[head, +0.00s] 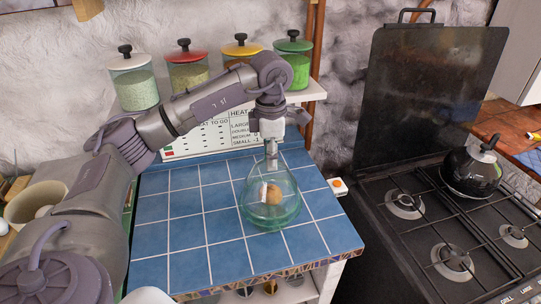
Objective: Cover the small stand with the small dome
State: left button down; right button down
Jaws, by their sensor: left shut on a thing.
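The small dome (285,184) is clear glass with a green tint, in the middle of the blue tiled counter. My left gripper (271,150) comes down from above and is shut on the top of the dome, which is upright. The small stand (272,222) shows through the glass as a greenish round shape at the dome's lower part. A round brown item (271,194) shows inside the dome. I cannot tell whether the dome's rim touches the stand or hangs just above it. My right gripper is not in view.
The blue tiled counter (180,235) is clear around the dome. Several lidded jars stand on the white shelf (308,93) behind. A black stove (430,215) with a kettle (470,172) is at the right. A cream pot (35,203) is at the left.

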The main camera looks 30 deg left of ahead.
pick_arm(q)
jog(key=shift+f+b, duration=0.3)
jog(key=shift+f, duration=0.05)
dwell(0.5)
jog(key=c, duration=0.8)
grip_release()
notch_tip(320, 180, up, 12)
jog(key=shift+r, duration=0.1)
